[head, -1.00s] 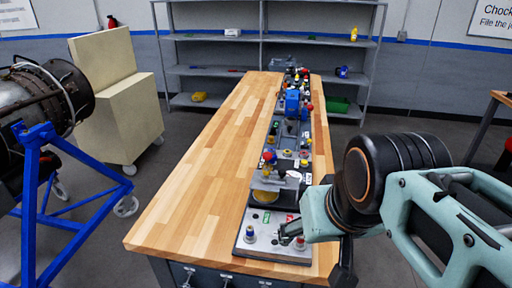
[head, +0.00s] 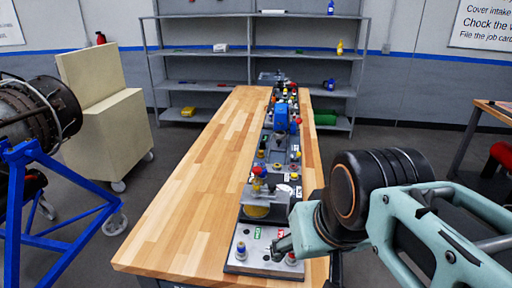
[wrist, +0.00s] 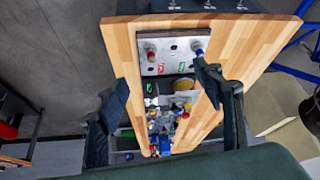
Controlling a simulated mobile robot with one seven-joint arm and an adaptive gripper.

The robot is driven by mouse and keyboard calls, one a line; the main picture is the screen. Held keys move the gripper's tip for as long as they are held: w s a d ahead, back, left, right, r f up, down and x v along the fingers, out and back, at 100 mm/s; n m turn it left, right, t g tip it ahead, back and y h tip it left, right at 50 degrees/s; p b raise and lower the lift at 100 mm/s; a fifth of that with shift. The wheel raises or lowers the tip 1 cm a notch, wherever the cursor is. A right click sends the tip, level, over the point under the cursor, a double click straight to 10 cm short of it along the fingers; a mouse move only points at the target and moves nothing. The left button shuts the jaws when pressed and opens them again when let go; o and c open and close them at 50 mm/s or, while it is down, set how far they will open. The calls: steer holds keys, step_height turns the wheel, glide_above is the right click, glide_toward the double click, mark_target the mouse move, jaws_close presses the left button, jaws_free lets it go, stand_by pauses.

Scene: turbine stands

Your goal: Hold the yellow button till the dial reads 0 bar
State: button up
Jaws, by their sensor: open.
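A row of panels and fittings runs along the wooden bench. A yellow round part (head: 257,211) sits under a metal bracket behind the front plate; it also shows in the wrist view (wrist: 183,84). Small yellow spots (head: 277,167) show farther back. I cannot tell which is the yellow button. A pale disc (head: 284,189) may be the dial; no reading is legible. My gripper (head: 282,247) is over the front plate's right part. In the wrist view my gripper (wrist: 160,76) is open and empty, its fingers spread wide above the plate.
The front plate (head: 262,262) carries a blue-topped knob (head: 241,250), a red-topped knob (head: 291,258), and green and red labels. The wooden bench top (head: 185,205) is bare on the left. A blue engine stand (head: 20,190) and beige cabinet (head: 125,125) stand left.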

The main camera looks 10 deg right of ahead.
jaws_close()
stand_by(1.4)
